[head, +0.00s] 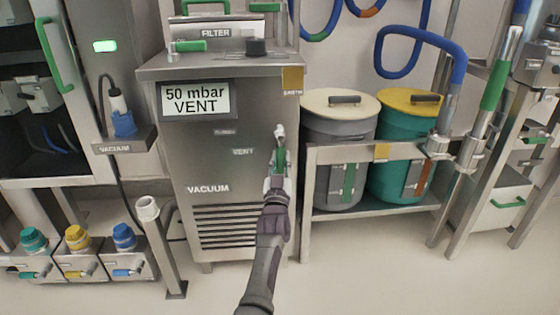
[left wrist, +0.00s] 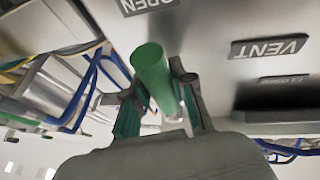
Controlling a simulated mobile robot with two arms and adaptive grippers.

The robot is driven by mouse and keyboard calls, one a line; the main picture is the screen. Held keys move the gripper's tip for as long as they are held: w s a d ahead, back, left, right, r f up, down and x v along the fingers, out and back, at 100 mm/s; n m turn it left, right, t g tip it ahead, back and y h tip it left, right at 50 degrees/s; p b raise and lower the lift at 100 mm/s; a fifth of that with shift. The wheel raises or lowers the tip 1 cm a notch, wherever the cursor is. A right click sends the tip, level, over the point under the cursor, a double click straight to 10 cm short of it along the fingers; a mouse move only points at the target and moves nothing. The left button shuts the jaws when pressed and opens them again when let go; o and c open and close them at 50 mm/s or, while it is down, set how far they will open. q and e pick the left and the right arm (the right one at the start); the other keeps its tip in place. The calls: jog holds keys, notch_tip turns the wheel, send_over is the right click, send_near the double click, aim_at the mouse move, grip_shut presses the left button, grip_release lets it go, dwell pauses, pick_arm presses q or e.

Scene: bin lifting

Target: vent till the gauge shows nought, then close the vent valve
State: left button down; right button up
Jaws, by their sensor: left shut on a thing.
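The gauge display (head: 195,99) on the steel vacuum cabinet reads "50 mbar" over "VENT". The vent valve's green handle (head: 279,155) is on the cabinet front, right of the VENT label, and points roughly downward from its silver pivot. My left gripper (head: 279,174) is shut on this handle. In the left wrist view the green handle (left wrist: 150,70) stands between the two fingers (left wrist: 158,98). An OPEN plate (left wrist: 146,4) and a VENT plate (left wrist: 270,49) show there on the panel. My right gripper is not in view.
A grey bin (head: 318,135) and a teal bin with a yellow lid (head: 390,150) stand on a steel rack right of the cabinet. A steel post (head: 160,245) stands at the cabinet's left. The floor in front is clear.

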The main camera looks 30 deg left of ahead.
pick_arm(q)
jog(key=shift+d, duration=0.1)
jog(key=c, duration=0.9)
grip_release()
jog(key=shift+c, duration=0.2)
notch_tip(320, 180, up, 10)
